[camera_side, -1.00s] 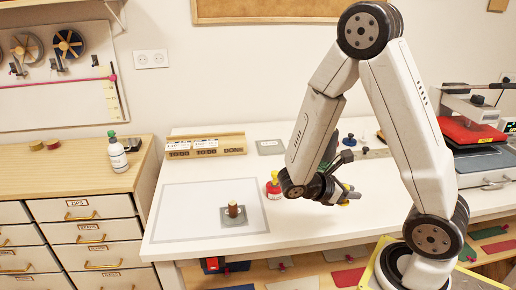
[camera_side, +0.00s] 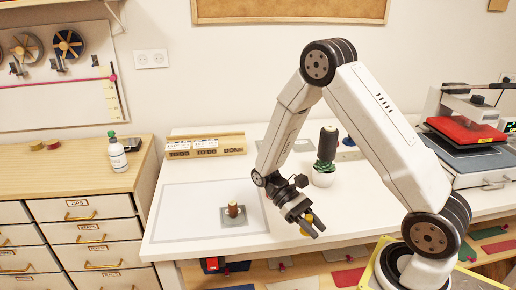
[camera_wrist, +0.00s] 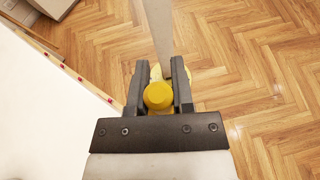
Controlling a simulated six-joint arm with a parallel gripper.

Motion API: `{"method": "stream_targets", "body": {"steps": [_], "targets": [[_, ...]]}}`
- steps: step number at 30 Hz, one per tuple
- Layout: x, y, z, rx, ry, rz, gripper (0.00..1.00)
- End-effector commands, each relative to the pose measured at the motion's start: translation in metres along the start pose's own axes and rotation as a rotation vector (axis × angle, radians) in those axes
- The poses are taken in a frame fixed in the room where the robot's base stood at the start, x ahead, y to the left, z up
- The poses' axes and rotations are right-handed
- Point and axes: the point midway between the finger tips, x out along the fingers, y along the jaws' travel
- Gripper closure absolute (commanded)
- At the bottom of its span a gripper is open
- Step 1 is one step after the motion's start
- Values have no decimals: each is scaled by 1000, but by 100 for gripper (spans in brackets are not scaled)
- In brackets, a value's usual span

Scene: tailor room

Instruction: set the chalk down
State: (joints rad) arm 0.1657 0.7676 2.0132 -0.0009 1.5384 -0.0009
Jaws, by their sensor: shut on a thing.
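My gripper (camera_side: 312,227) is shut on a small yellow piece (camera_side: 308,218), which I take to be the chalk. It hangs by the table's front edge in the side view, fingers pointing down and right. In the wrist view, the rounded yellow end of the chalk (camera_wrist: 159,96) shows between both fingers (camera_wrist: 160,75), with more yellow behind it. The height of the chalk above the table is hard to tell. A brown upright cylinder (camera_side: 233,210) stands on a grey square (camera_side: 236,222) on the pale mat (camera_side: 185,205), left of my gripper.
A wooden rack with labels (camera_side: 205,147) is at the back. A red-and-grey press (camera_side: 478,145) is at the right. Below the front edge is a shelf with coloured pieces (camera_side: 347,278).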

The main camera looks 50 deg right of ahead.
Motion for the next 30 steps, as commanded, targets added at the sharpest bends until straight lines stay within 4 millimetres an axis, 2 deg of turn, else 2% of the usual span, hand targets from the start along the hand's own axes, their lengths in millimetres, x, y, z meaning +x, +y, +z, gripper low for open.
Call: {"method": "stream_targets", "body": {"steps": [8,17,30], "targets": [[-25,-36,-16,124,0,-298,100],[-62,-72,-31,255,0,-614,100],[-136,-110,-49,447,1,-1076,100]]}}
